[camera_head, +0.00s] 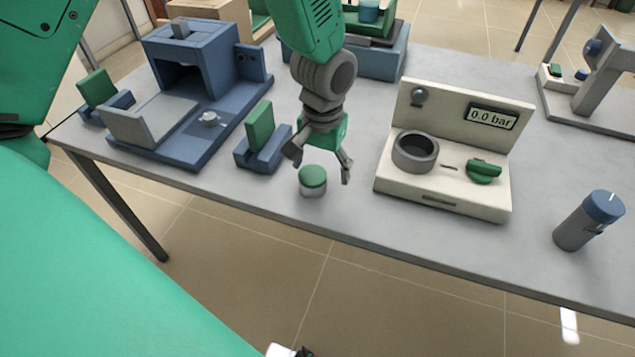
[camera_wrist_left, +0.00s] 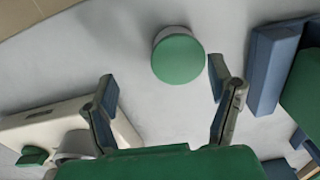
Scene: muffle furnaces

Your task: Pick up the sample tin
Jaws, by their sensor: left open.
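The sample tin (camera_head: 312,182) is a small round tin with a green lid and a pale body. It stands upright on the grey table near the front edge. In the left wrist view the tin (camera_wrist_left: 178,56) shows its green lid from above, a little beyond the fingertips and nearer the right-hand finger. My left gripper (camera_head: 320,168) is open and empty, pointing down just above and behind the tin, with its fingers spread. In the left wrist view its two fingers (camera_wrist_left: 162,85) are apart with nothing between them. My right gripper is in neither view.
A blue furnace (camera_head: 185,130) with a grey door stands left, and a blue-green block (camera_head: 262,145) stands left of the tin. A cream device (camera_head: 450,190) reading 0.0 bar stands right. A grey bottle with a blue cap (camera_head: 588,222) is farther right. The table front (camera_head: 370,225) is clear.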

